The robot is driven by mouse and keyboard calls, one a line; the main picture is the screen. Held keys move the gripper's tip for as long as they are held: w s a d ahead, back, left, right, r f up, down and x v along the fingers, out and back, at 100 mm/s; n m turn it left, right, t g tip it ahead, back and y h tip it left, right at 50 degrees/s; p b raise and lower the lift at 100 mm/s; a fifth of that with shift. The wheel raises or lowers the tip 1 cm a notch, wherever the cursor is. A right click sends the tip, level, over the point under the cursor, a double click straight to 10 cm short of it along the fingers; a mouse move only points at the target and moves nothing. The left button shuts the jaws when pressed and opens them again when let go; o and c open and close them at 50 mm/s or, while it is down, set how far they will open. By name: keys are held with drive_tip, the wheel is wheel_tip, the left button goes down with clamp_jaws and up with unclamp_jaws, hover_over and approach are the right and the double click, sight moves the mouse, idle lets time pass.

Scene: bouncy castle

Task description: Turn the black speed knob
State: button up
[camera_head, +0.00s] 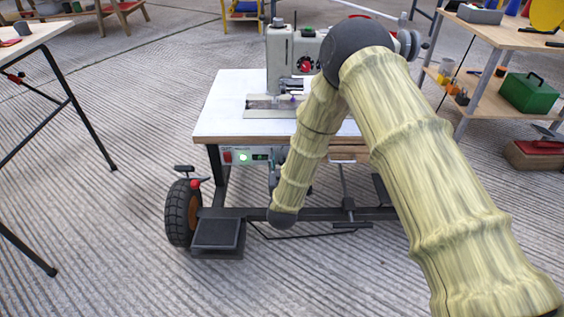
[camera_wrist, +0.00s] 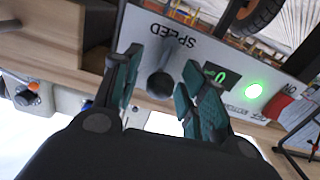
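The black speed knob (camera_wrist: 160,84) is a dark round knob on a pale control panel (camera_wrist: 215,52) marked "SPEED" in the wrist view. My gripper (camera_wrist: 163,68) has its two green-ribbed fingers apart, one on each side of the knob. I see gaps between the fingers and the knob; whether either finger touches it is unclear. In the head view the panel (camera_head: 250,156) hangs under the front edge of the white sewing table (camera_head: 228,110).
Next to the knob are a small display (camera_wrist: 216,75), a lit green button (camera_wrist: 253,91) and a red switch (camera_wrist: 277,106). A sewing machine (camera_head: 279,60) with a red dial stands on the table. A wheel (camera_head: 182,212) and a dark frame are below.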

clamp_jaws()
drive_tip(key=shift+d+m+p, duration=0.1)
drive_tip(key=shift+m+p, duration=0.3)
drive_tip(key=shift+p, duration=0.05)
drive_tip(key=shift+d+m+p, duration=0.4)
drive_tip(key=shift+m+p, duration=0.8)
drive_tip(key=shift+d+f+m+p, duration=0.15)
drive_tip(key=shift+m+p, duration=0.3)
drive_tip(key=shift+m, duration=0.25)
drive_tip(key=shift+d+f+m+p, duration=0.15)
drive_tip(key=shift+m+p, duration=0.3)
drive_tip(key=shift+m, duration=0.25)
drive_tip(key=shift+s, duration=0.1)
drive_tip(key=shift+o, duration=1)
unclamp_jaws()
